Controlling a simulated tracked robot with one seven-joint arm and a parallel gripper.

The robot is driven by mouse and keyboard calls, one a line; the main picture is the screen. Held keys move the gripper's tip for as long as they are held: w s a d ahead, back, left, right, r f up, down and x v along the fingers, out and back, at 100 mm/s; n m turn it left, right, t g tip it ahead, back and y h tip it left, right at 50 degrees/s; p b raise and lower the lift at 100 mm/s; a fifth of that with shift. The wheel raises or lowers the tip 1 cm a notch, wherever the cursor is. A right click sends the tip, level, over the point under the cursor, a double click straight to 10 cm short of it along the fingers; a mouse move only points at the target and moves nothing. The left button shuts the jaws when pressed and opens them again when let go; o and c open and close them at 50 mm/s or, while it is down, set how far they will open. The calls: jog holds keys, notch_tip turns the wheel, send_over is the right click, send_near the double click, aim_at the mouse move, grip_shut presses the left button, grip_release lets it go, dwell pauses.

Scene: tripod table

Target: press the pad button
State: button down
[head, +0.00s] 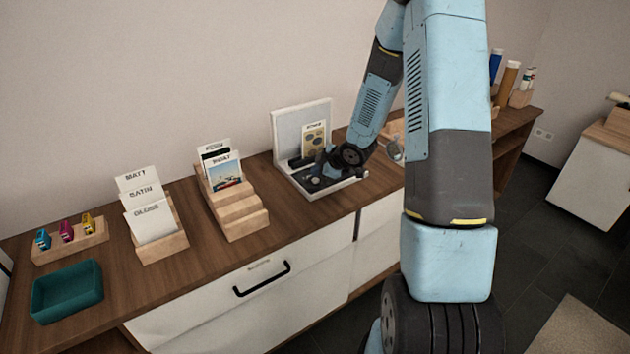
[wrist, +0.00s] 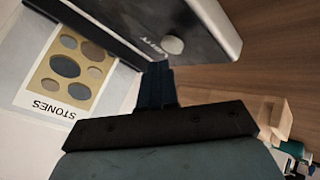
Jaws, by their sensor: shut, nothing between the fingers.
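The dark pad (wrist: 205,30) fills the top of the wrist view, with a round grey button (wrist: 172,45) near its edge and small lettering beside it. In the head view the pad (head: 340,182) lies on the base of a pale upright stand (head: 288,135). My gripper (wrist: 155,72) is shut and empty. Its fingertips are close to the pad's edge, beside the button in the picture; I cannot tell whether they touch. In the head view my gripper (head: 325,160) is over the pad and hides part of it.
A STONES card (wrist: 65,68) leans on the stand. A wooden card rack (head: 240,215), a finish-card holder (head: 165,245), a teal tray (head: 67,290) and small bottles (head: 66,231) stand to the left on the wooden counter (head: 110,250). Counter between them is clear.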

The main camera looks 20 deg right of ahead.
aim_at(317, 181)
jog(key=shift+r, duration=0.15)
jog(key=shift+r, duration=2.9)
